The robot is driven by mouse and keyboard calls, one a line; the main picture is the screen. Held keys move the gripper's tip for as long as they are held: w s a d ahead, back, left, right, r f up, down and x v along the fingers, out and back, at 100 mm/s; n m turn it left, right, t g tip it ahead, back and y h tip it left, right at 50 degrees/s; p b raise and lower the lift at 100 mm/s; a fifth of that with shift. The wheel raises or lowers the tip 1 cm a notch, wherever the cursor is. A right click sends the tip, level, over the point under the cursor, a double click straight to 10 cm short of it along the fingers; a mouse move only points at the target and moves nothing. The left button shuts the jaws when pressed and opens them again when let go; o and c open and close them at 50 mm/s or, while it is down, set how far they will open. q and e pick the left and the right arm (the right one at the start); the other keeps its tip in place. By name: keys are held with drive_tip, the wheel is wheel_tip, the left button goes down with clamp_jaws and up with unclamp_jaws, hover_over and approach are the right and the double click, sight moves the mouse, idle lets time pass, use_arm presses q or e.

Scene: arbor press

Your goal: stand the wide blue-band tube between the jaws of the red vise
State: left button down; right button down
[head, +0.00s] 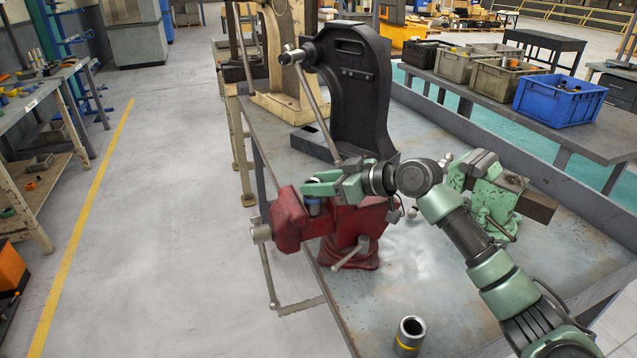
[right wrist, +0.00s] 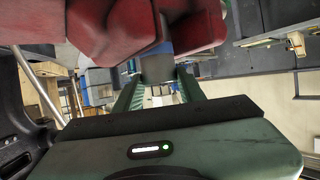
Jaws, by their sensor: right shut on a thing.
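The red vise (head: 290,222) stands at the bench's left edge, and its red jaws (right wrist: 195,25) fill the top of the right wrist view. The blue-band tube (head: 313,207) is partly hidden under my right gripper (head: 318,187), at the gap between the jaws. It looks roughly upright. My right gripper is shut on this tube, and its green fingers reach along both sides of the grey tube (right wrist: 157,67) in the right wrist view. I cannot tell whether the tube touches the jaws or rests on anything below. My left gripper is out of view.
A yellow-band tube (head: 409,338) stands on the bench near the front. A black arbor press (head: 358,95) stands behind the red vise. A green vise (head: 490,195) is to the right, behind my right arm. A blue crate (head: 560,100) and grey bins are on the back bench.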

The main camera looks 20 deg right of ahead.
drive_tip(key=shift+f, duration=0.1)
idle(0.3)
drive_tip(key=c, duration=0.8)
unclamp_jaws()
drive_tip(key=shift+o, duration=0.2)
drive_tip(key=shift+s+f, duration=0.1)
drive_tip(key=shift+f, duration=0.05)
drive_tip(key=b+v, duration=0.2)
drive_tip(key=v, duration=0.5)
drive_tip(key=shift+s+d+r, duration=0.2)
drive_tip(key=shift+d+r, duration=0.05)
drive_tip(key=shift+r, duration=0.05)
